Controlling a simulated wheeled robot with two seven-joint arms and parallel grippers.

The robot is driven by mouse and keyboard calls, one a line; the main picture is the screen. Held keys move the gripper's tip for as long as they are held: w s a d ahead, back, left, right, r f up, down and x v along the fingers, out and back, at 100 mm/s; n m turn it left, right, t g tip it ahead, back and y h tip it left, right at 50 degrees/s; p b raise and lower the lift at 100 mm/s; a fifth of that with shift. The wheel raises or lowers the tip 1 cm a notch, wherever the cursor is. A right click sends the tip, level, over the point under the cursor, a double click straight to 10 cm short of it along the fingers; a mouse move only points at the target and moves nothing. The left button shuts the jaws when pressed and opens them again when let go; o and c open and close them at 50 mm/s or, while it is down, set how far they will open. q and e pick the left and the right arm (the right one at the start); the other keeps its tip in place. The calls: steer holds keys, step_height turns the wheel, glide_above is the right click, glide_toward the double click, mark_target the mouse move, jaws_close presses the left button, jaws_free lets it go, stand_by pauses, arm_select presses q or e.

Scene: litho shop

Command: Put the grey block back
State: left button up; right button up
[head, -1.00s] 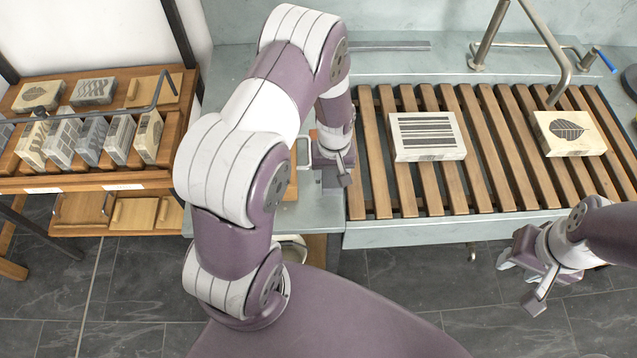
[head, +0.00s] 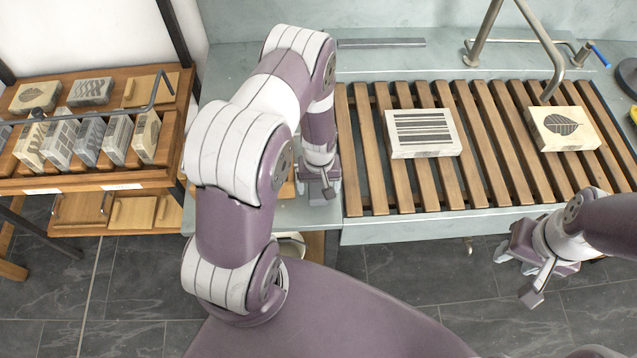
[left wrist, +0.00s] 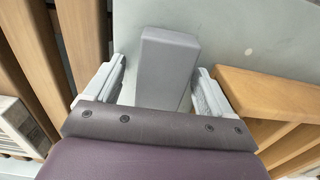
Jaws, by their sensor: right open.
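A plain grey block (left wrist: 168,65) shows in the left wrist view, between the two fingers of my left gripper (left wrist: 160,80). The fingers are apart, with a gap visible on each side of the block. In the head view my left gripper (head: 319,188) is low over the bench, just left of the slatted rack; my arm and hand hide most of what is beneath it, and I cannot make out the block there. My right gripper (head: 515,272) is open and empty, in front of the bench's front edge at the right.
The slatted wooden rack (head: 376,190) bears a striped stone (head: 423,150) and a leaf stone (head: 563,146), with a bent metal rod above. A wooden shelf (head: 80,182) at left holds several patterned stones. Wooden edging (left wrist: 262,92) lies close beside my left gripper.

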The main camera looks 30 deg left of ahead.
arm_select(q)
steer(key=shift+r, duration=0.15)
step_height(320, 180, up, 13)
steer(key=b, duration=0.1)
step_height(320, 180, up, 6)
steer(key=m, duration=0.4)
glide_above(319, 185)
steer(key=s+d, duration=0.3)
steer(key=s+d+r+m+t, duration=0.1)
steer(key=s+d+r+m, duration=0.1)
steer(key=s+r, duration=0.2)
steer(key=shift+s+m, duration=0.3)
steer(key=shift+s, duration=0.6)
steer(key=shift+s+d, duration=0.1)
